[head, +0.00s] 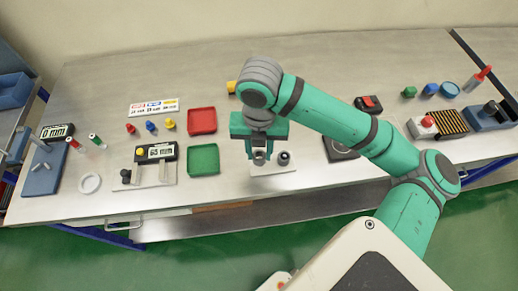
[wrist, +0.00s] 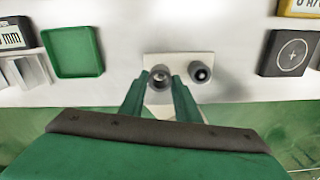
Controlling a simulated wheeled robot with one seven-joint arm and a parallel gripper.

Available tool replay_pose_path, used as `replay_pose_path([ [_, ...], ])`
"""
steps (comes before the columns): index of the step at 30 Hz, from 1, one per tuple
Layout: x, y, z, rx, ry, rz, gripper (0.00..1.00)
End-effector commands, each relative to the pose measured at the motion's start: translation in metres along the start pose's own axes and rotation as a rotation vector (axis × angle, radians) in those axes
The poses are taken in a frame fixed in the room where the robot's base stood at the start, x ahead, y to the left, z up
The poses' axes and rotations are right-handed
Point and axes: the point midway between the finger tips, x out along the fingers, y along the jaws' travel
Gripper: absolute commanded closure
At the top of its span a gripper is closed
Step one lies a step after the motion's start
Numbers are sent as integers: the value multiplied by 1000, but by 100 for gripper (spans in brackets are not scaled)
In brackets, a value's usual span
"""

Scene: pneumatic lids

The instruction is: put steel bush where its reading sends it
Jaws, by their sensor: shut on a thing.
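The steel bush (wrist: 160,76) is a short grey cylinder with a dark hole in its top, seen between my fingertips in the wrist view. My gripper (wrist: 158,88) is shut on it, over the left part of a small pale plate (wrist: 179,62). I cannot tell whether the bush touches the plate. In the head view my gripper (head: 259,158) hides most of the bush. A green tray (head: 204,160) and a red tray (head: 202,121) lie to the left.
A gauge with a small display (head: 160,152) stands left of the green tray. A sign with coloured labels (head: 154,106) lies behind it. A blue measuring stand (head: 45,170) is at far left. My arm crosses the right side.

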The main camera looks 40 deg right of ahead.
Motion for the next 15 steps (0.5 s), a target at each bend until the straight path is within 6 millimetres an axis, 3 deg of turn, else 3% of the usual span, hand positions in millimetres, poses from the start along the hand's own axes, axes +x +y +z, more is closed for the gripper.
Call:
replay_pose_path([
  [15, 6, 1, 0, -3, 0, 0, 100],
])
